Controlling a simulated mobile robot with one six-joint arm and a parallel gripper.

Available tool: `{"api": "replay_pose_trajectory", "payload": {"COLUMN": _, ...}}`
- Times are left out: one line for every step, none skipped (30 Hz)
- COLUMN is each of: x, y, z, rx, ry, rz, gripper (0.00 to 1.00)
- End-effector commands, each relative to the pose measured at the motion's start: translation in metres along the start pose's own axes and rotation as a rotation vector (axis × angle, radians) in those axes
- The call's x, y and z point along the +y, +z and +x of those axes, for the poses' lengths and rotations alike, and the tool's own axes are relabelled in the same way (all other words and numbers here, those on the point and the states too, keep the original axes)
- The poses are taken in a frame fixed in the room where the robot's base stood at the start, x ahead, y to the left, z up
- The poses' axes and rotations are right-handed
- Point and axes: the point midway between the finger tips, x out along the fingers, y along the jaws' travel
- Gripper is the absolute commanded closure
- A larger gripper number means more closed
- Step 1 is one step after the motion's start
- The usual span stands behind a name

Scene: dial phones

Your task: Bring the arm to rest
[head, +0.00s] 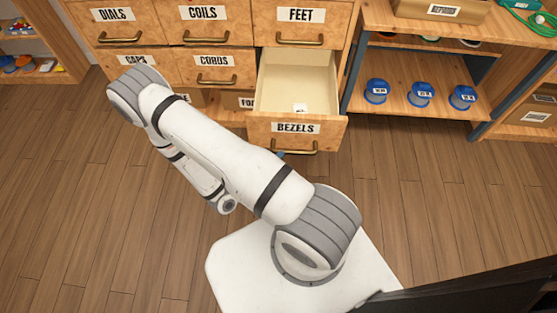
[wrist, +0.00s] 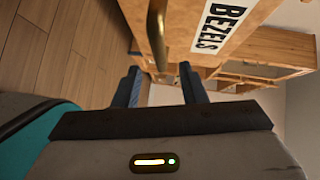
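My arm is folded in the head view, its white links crossing in front of the cabinet. My gripper (wrist: 160,78) shows in the wrist view with its two dark fingers apart, so it is open. The brass handle (wrist: 157,35) of the BEZELS drawer lies just ahead of the gap between the fingertips; I see no finger closed on it. In the head view the BEZELS drawer (head: 263,127) is pulled out, and its handle (head: 305,149) shows beside my arm. The gripper is mostly hidden behind my arm there.
A small white-and-dark item (head: 300,108) lies inside the open drawer. The other labelled drawers, such as FEET (head: 301,32) and CORDS (head: 214,80), look shut. A shelf (head: 400,107) with blue spools stands at right. The wood floor (head: 80,200) at left is clear.

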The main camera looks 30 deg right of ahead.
Motion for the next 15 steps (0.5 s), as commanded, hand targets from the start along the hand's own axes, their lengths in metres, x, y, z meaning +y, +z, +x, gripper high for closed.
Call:
{"api": "replay_pose_trajectory", "payload": {"x": 0.000, "y": 0.000, "z": 0.000, "rx": 0.000, "ry": 0.000, "rz": 0.000, "gripper": 0.62}}
{"api": "replay_pose_trajectory", "payload": {"x": 0.000, "y": 0.000, "z": 0.000, "rx": 0.000, "ry": 0.000, "rz": 0.000, "gripper": 0.62}}
{"api": "replay_pose_trajectory", "payload": {"x": 0.000, "y": 0.000, "z": 0.000, "rx": 0.000, "ry": 0.000, "rz": 0.000, "gripper": 0.62}}
{"api": "replay_pose_trajectory", "payload": {"x": 0.000, "y": 0.000, "z": 0.000, "rx": 0.000, "ry": 0.000, "rz": 0.000, "gripper": 0.62}}
{"api": "replay_pose_trajectory", "payload": {"x": 0.000, "y": 0.000, "z": 0.000, "rx": 0.000, "ry": 0.000, "rz": 0.000, "gripper": 0.62}}
{"api": "replay_pose_trajectory", "payload": {"x": 0.000, "y": 0.000, "z": 0.000, "rx": 0.000, "ry": 0.000, "rz": 0.000, "gripper": 0.62}}
{"api": "replay_pose_trajectory", "payload": {"x": 0.000, "y": 0.000, "z": 0.000, "rx": 0.000, "ry": 0.000, "rz": 0.000, "gripper": 0.62}}
{"api": "replay_pose_trajectory", "payload": {"x": 0.000, "y": 0.000, "z": 0.000, "rx": 0.000, "ry": 0.000, "rz": 0.000, "gripper": 0.62}}
{"api": "replay_pose_trajectory", "payload": {"x": 0.000, "y": 0.000, "z": 0.000, "rx": 0.000, "ry": 0.000, "rz": 0.000, "gripper": 0.62}}
{"api": "replay_pose_trajectory", "payload": {"x": 0.000, "y": 0.000, "z": 0.000, "rx": 0.000, "ry": 0.000, "rz": 0.000, "gripper": 0.62}}
{"api": "replay_pose_trajectory", "payload": {"x": -0.001, "y": 0.000, "z": 0.000, "rx": 0.001, "ry": 0.000, "rz": 0.003, "gripper": 0.62}}
{"api": "replay_pose_trajectory", "payload": {"x": -0.004, "y": 0.000, "z": 0.000, "rx": 0.006, "ry": 0.002, "rz": 0.012, "gripper": 0.62}}
{"api": "replay_pose_trajectory", "payload": {"x": -0.008, "y": 0.000, "z": -0.001, "rx": 0.012, "ry": 0.003, "rz": 0.025, "gripper": 0.62}}
{"api": "replay_pose_trajectory", "payload": {"x": -0.014, "y": 0.000, "z": -0.002, "rx": 0.022, "ry": 0.006, "rz": 0.043, "gripper": 0.62}}
{"api": "replay_pose_trajectory", "payload": {"x": -0.024, "y": 0.000, "z": -0.003, "rx": 0.039, "ry": 0.011, "rz": 0.081, "gripper": 0.62}}
